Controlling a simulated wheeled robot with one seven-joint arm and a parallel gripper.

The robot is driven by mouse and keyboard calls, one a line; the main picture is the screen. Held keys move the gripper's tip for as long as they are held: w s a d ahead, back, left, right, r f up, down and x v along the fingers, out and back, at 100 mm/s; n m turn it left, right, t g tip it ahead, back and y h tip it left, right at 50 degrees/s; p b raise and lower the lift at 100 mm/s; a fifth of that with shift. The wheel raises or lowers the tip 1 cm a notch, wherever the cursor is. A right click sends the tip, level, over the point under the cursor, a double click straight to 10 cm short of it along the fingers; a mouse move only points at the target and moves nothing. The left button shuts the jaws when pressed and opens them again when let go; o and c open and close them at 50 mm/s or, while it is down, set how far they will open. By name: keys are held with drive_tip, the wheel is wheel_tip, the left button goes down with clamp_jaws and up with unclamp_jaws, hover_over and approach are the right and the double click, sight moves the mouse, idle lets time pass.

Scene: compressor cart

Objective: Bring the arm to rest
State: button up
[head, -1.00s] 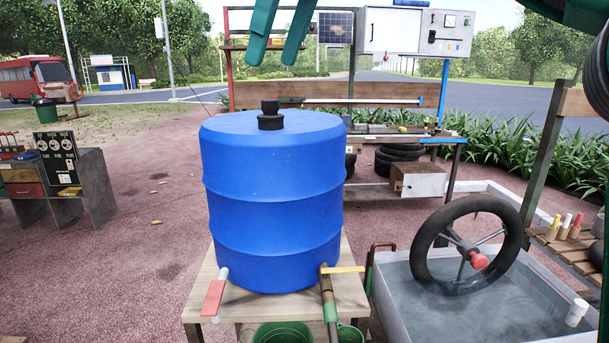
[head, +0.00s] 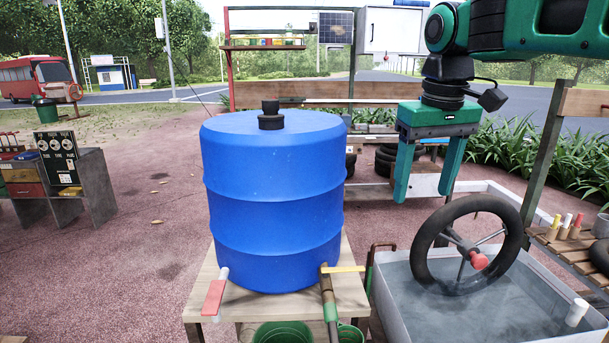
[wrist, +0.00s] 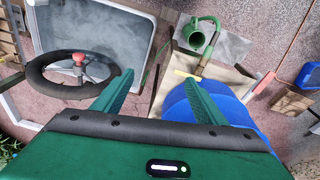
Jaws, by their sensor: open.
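My gripper (head: 422,192) hangs from my green arm at the upper right of the head view, fingers pointing down. Its two green fingers are apart with nothing between them. It is to the right of the blue barrel (head: 272,200) and above the back of the water basin. In the wrist view the fingers (wrist: 158,90) point down over the scene. The barrel (wrist: 235,110) shows there at right, partly hidden by the gripper, and the basin (wrist: 100,40) at upper left.
A black steering-type wheel (head: 468,243) with a red knob stands in the basin (head: 440,300). The barrel stands on a wooden table (head: 350,290) with green buckets (head: 282,332) below. A workbench (head: 455,145) is behind my gripper. A grey cabinet (head: 95,185) stands left; open ground lies between it and the barrel.

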drive_tip(key=s+d+f+m, duration=0.4)
drive_tip(key=s+d+f, duration=0.55)
drive_tip(key=d, duration=0.25)
drive_tip(key=s+d+f+m+g, duration=0.1)
drive_tip(key=s+d+f+m, duration=0.4)
drive_tip(key=s+f, duration=0.7)
drive_tip(key=shift+s+d+f+g, duration=0.3)
drive_tip(key=shift+s+d+f, duration=0.05)
drive_tip(key=shift+s+d, duration=0.8)
